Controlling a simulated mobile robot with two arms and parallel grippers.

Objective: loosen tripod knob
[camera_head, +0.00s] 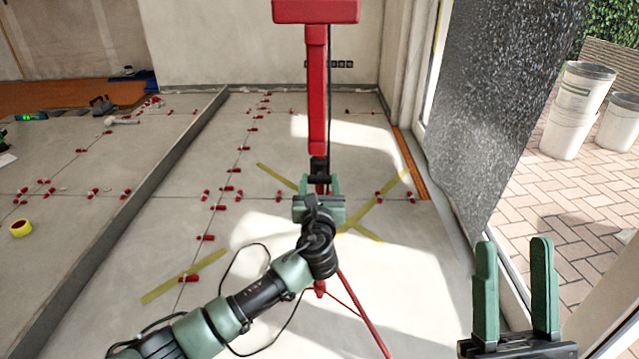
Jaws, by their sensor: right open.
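A red tripod (316,95) stands upright in the middle, with a wide red head at the top and thin red legs spreading on the floor below. A black clamp piece (319,169) sits low on its column; I cannot make out the knob clearly. My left gripper (319,184) is at the column just below this black piece, with a green finger on each side. My own wrist hides the contact, so I cannot tell whether it grips anything. My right gripper (514,246) is open and empty at the lower right, apart from the tripod.
Grey floor tiles with several red levelling clips (206,238) surround the tripod. Yellow tape strips (184,277) lie on the floor. A raised edge (140,185) runs along the left. A dark speckled slab (490,110) leans at the right doorway; white buckets (575,110) stand outside.

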